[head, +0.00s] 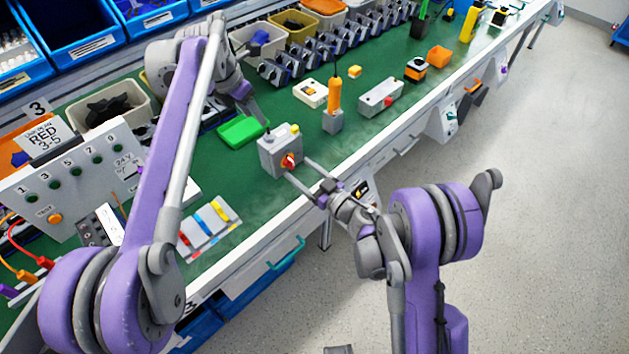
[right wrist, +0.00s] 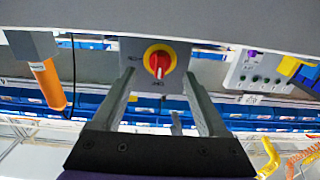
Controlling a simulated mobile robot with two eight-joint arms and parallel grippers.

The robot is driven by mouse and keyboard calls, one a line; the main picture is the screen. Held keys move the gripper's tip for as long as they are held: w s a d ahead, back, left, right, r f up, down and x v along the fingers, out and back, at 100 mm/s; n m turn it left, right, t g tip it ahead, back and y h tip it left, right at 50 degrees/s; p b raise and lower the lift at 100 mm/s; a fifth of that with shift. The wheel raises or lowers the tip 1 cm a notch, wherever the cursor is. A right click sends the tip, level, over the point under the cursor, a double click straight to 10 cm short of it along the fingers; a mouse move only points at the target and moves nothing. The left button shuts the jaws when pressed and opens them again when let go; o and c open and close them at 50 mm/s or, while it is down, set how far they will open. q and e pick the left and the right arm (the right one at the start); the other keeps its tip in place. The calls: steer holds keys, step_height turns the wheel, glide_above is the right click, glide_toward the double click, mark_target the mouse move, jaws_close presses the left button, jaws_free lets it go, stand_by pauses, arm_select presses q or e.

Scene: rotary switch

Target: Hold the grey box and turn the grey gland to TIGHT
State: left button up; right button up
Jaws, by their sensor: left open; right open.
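The grey box (head: 281,157) stands on the green bench top near its front edge. Its front carries a red knob on a yellow ring, which shows head-on in the right wrist view (right wrist: 159,62). A small grey stub (head: 268,136), possibly the gland, and a yellow part (head: 295,129) show at the box's top. My right gripper (head: 299,169) is open in front of the box, its fingers either side of the knob; contact cannot be told. My left gripper (head: 255,115) is open behind the box, partly hidden by its arm. No TIGHT mark is readable.
An orange-handled tool on a grey base (head: 333,121) and a grey box with a red button (head: 381,97) stand to the right. Coloured labelled strips (head: 209,225) lie front left. Bins line the back.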

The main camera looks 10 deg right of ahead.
mark_target(294, 164)
steer(key=shift+x, duration=1.6)
jaws_close()
